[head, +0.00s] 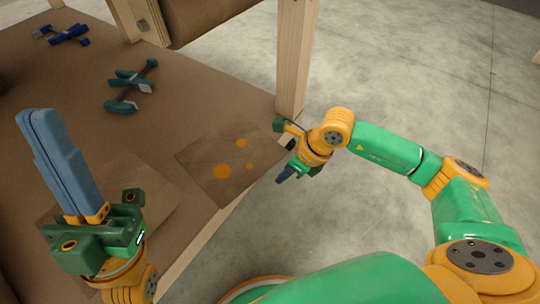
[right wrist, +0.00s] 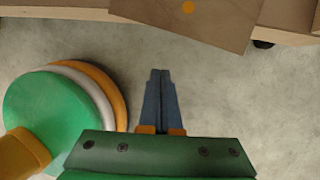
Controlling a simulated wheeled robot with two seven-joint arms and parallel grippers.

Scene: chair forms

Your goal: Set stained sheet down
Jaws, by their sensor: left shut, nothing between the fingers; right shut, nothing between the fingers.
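The stained sheet (head: 215,172), thin, brown and marked with several orange spots, lies at the table's front edge in the head view, with a corner over the edge. Part of it with one orange spot shows at the top of the right wrist view (right wrist: 215,18). My right gripper (head: 282,179) is shut and empty, off the table edge just right of the sheet, apart from it; its closed fingers also show in the right wrist view (right wrist: 160,75). My left gripper (head: 38,115) is shut and empty, fingers pointing up, at the left, over another plain sheet (head: 155,190) that it partly hides.
The brown table (head: 70,85) carries teal clamps (head: 130,88) and a blue clamp (head: 68,36) toward the back. A wooden post (head: 296,55) stands at the table's right corner, and a wooden frame piece (head: 195,18) is at the top. The concrete floor at right is clear.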

